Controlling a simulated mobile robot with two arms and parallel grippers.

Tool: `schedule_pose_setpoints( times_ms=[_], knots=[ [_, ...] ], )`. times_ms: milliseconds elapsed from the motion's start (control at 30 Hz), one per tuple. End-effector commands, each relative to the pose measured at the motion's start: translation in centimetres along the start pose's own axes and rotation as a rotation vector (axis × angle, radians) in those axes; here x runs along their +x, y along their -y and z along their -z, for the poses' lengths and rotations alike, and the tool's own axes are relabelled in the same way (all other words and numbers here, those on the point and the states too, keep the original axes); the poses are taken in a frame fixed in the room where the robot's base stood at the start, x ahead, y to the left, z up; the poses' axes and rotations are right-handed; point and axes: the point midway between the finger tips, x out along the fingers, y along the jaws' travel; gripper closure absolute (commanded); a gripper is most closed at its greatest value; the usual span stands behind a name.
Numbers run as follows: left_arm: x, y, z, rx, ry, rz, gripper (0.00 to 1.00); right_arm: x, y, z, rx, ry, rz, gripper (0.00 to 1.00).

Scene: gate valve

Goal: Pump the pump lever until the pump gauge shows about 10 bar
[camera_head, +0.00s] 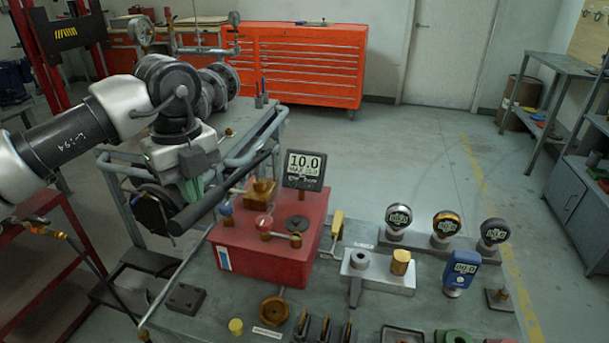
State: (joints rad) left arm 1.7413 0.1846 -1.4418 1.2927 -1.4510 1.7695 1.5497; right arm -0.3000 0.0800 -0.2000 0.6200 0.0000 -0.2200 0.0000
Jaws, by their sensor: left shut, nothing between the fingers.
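The red pump box (275,255) stands on the grey workbench, with small valves and fittings on its top. The pump gauge (305,168) is a dark square display at its back, reading 10.0 with smaller text below. The pump lever (222,196) is a dark bar slanting from lower left to upper right at the box's left side. My left gripper (189,192) is shut and empty, just behind the lever's lower left half. I cannot tell whether it touches the lever, and its fingertips are partly hidden. My right gripper is out of view.
Several round gauges (446,225) stand on a rail at the right, with a blue digital gauge (460,270) in front. A grey block with a brass cylinder (401,262) sits right of the pump. Small tools and fittings line the front edge. An orange tool chest (300,62) stands behind.

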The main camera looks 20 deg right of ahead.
Motion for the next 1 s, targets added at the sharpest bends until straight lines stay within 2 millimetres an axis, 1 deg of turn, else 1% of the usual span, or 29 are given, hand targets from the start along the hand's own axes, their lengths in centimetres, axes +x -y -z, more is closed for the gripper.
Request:
schedule_pose_setpoints(
  times_ms=[767, 867, 1000],
  knots=[
    [-0.1, 0.0, 0.0, 0.0, 0.0, 0.0, 1.0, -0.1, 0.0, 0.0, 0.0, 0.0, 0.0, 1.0],
    [-0.6, 0.0, 0.0, 0.0, 0.0, 0.0, 1.0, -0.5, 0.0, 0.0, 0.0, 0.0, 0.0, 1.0],
    [-2.2, 0.0, 0.0, 0.0, 0.001, 0.001, 1.0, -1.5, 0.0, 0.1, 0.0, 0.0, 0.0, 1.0]
  ],
)
